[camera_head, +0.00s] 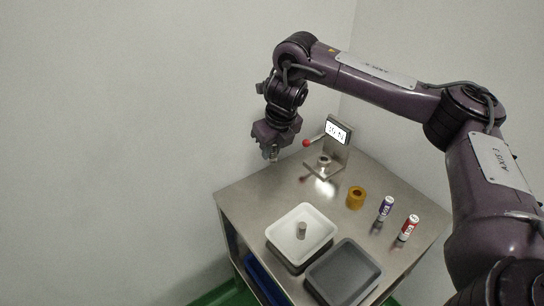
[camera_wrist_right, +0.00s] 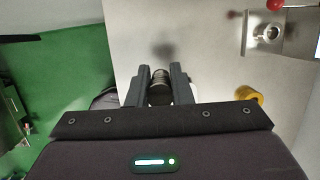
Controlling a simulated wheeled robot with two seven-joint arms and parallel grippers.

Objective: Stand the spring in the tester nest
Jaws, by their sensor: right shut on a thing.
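My right gripper (camera_head: 273,158) hangs above the back left part of the steel table. In the wrist view its two fingers are closed on the spring (camera_wrist_right: 159,88), a dark ribbed cylinder. In the head view the held spring is too small to make out clearly. The tester (camera_head: 339,153) stands at the back of the table, with a lit display and a red-knobbed lever. Its nest (camera_head: 323,161) is a round metal cup on the base plate, right of my gripper. The nest also shows at the top right of the wrist view (camera_wrist_right: 265,31). My left gripper is not in view.
A white tray (camera_head: 277,243) with a small grey cylinder (camera_head: 302,229) stands at the front, beside a grey tray (camera_head: 376,270). A yellow ring (camera_head: 356,197), a purple can (camera_head: 386,208) and a red can (camera_head: 408,228) stand to the right. The table's left part is clear.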

